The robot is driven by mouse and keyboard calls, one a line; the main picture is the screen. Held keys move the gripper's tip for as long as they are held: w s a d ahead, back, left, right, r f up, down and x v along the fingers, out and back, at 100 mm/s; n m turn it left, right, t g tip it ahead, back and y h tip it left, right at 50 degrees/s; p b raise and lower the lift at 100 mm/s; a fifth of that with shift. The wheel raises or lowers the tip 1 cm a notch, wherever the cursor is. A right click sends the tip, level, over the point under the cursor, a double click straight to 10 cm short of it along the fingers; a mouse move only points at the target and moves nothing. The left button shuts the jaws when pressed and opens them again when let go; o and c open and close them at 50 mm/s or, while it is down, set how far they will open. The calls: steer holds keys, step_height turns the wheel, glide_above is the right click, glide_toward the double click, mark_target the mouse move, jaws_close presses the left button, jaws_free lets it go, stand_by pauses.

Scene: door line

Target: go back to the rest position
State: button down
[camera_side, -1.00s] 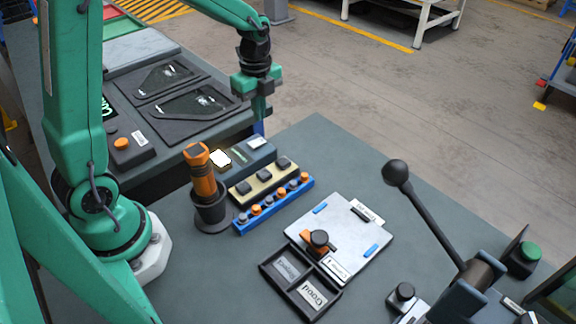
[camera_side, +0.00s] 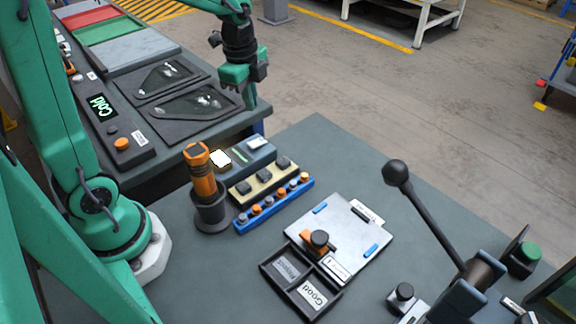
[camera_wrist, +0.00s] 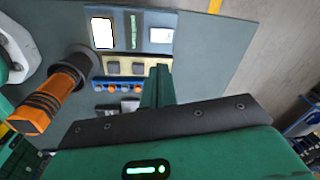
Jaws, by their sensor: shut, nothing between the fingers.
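My gripper (camera_side: 246,88) hangs pointing down at the top middle of the side view, above the right edge of the panel with the dark trays. It is shut and holds nothing. In the wrist view its closed fingers (camera_wrist: 157,87) show as one green bar in the centre, in front of the blue strip. Nothing touches the fingertips that I can see.
An orange-handled tool (camera_side: 201,170) stands in a dark holder left of the blue strip with orange knobs (camera_side: 273,203). A white plate (camera_side: 343,236), a two-part labelled tray (camera_side: 265,264) and a tall black-knobbed lever (camera_side: 397,172) stand right. Open floor lies behind.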

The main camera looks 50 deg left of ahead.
steer(key=s+d+r+n+t, duration=0.2)
steer(key=s+r+n, duration=0.1)
steer(key=s+n, duration=0.4)
steer(key=s+d+r+n+t, duration=0.1)
steer(key=s+r+n+t, duration=0.1)
steer(key=s+r+n, duration=0.2)
steer(key=s+n, duration=0.3)
steer(key=shift+d+r, duration=0.2)
steer(key=shift+d, duration=0.2)
